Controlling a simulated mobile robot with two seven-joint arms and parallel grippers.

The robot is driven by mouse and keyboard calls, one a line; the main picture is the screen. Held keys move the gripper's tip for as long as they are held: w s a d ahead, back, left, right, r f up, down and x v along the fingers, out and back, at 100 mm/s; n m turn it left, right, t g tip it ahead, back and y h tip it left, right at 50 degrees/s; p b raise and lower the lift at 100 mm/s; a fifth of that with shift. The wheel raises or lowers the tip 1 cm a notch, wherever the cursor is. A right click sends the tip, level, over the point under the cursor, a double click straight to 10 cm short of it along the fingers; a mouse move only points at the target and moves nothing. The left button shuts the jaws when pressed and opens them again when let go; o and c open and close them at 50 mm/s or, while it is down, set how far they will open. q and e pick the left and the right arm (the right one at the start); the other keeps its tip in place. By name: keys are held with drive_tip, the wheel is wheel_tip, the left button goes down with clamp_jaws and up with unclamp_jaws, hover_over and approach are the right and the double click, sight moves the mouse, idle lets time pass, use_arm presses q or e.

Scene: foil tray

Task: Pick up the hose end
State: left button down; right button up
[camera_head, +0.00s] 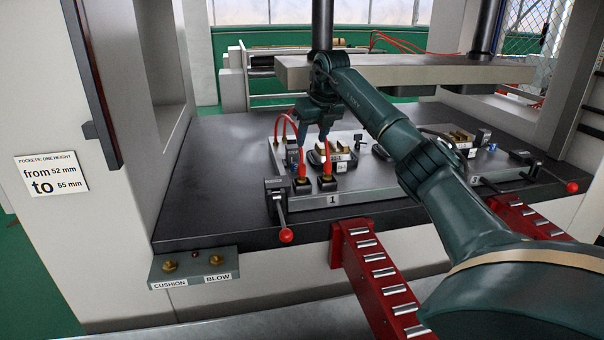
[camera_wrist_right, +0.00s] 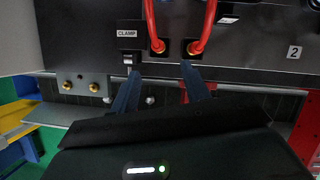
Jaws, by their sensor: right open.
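Two red hoses loop down to hose ends at the front left of the plate labelled 1: a left hose end (camera_head: 303,181) and a right hose end (camera_head: 326,178). Each sits in a black block with a brass fitting. In the right wrist view the left hose end (camera_wrist_right: 157,44) and the right one (camera_wrist_right: 193,46) stand side by side above the fingertips. My right gripper (camera_head: 311,142) is open and empty, above the hose ends. In its wrist view its blue fingers (camera_wrist_right: 160,68) are apart, with nothing between them. My left gripper is not in view.
A bracket (camera_head: 193,272) labelled CUSHION and BLOW, with two brass fittings, hangs on the table's front edge. A clamp with a red-knobbed lever (camera_head: 286,235) stands left of the plate. A red roller rail (camera_head: 372,262) runs toward me. A grey slab (camera_head: 440,72) overhangs behind.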

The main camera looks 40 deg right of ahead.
sight(304, 166)
drive_tip(key=x, duration=0.6)
drive_tip(key=p+x, duration=0.1)
drive_tip(key=x, duration=0.5)
drive_tip(key=shift+a+f, duration=0.2)
drive_tip(key=shift+f, duration=0.1)
clamp_jaws()
